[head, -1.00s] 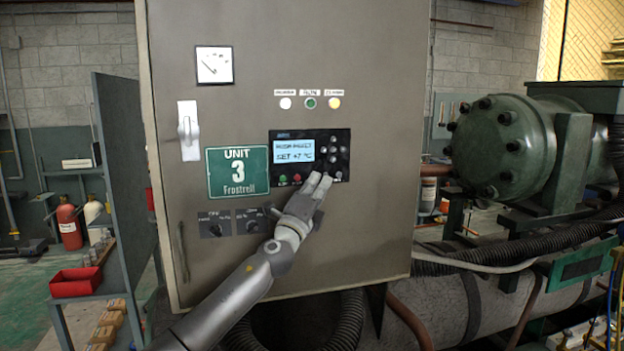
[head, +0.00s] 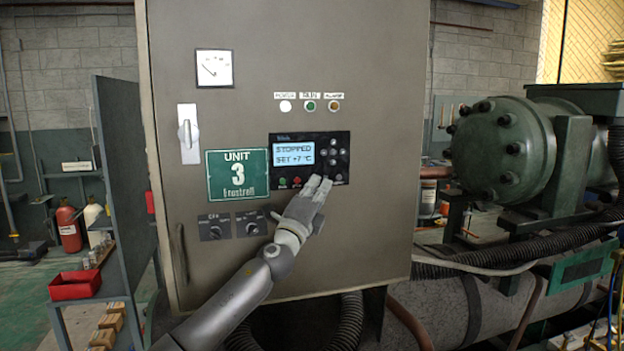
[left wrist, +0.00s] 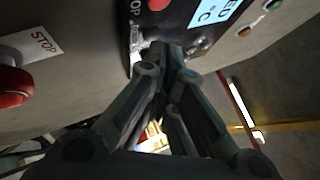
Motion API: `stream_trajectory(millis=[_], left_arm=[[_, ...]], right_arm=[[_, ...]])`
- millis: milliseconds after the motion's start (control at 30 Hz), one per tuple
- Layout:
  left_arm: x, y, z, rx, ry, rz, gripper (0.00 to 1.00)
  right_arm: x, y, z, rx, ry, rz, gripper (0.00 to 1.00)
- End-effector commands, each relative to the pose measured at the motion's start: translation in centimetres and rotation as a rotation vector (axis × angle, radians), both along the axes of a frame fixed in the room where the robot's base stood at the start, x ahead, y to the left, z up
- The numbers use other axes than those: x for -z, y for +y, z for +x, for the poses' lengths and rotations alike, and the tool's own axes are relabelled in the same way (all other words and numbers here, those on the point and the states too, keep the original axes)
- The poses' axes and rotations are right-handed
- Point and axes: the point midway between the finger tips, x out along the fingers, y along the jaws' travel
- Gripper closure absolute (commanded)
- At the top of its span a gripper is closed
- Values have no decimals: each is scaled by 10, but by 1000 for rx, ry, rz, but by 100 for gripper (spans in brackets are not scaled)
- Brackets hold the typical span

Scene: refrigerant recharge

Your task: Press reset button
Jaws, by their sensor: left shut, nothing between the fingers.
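The control panel (head: 341,141) is black, with a lit screen (head: 294,153) that reads STOPPED, SET +7 °C. It has a green button (head: 282,182), a red button (head: 297,181) and several round grey keys (head: 333,151) right of the screen. My left gripper (head: 319,184) is shut and empty, its fingertips at the panel's lower edge, right of the red button. The fingers cover part of that button row, and I cannot make out a reset button there. In the left wrist view the closed fingertips (left wrist: 176,50) are close to the panel; contact cannot be told. My right gripper is not in view.
The grey cabinet (head: 370,240) carries a gauge (head: 214,67), a handle (head: 188,133), a UNIT 3 sign (head: 238,174), two rotary switches (head: 214,227) and three lamps (head: 310,105). A red emergency-stop knob (left wrist: 14,86) shows in the left wrist view. A green compressor (head: 505,150) stands right.

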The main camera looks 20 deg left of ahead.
Motion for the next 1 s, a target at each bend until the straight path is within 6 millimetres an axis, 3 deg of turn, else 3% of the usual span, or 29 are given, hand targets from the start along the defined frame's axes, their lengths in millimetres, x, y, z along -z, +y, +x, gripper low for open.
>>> stream_trajectory(millis=[533, 1000], left_arm=[[-1, -7, -11, 1, 0, 0, 100], [-1, -29, -47, 1, 1, 0, 100]], right_arm=[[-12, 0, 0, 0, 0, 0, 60], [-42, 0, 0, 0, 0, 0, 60]])
